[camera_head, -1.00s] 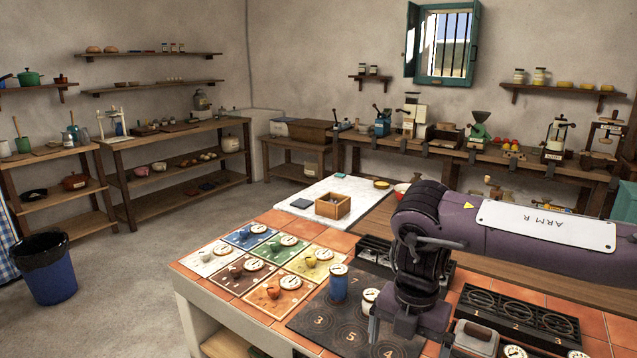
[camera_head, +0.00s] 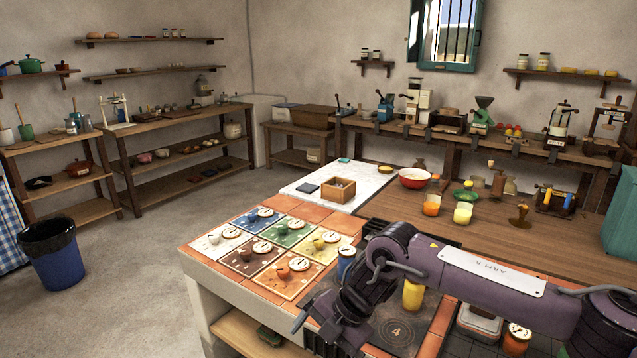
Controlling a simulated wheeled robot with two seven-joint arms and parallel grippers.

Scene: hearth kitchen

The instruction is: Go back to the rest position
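My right arm (camera_head: 490,275), marked ARM R, comes in from the right edge and reaches over the tiled counter (camera_head: 345,220). Its wrist bends down over the left part of the dark numbered board (camera_head: 398,332). My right gripper is low in the picture, and its fingers are mostly hidden behind the wrist or cut off by the bottom edge, so its opening cannot be told. I see nothing held in it. My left arm and gripper are not in view.
Coloured cards (camera_head: 285,270) with small pots lie left of the arm. A wooden box (camera_head: 338,190) stands behind.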

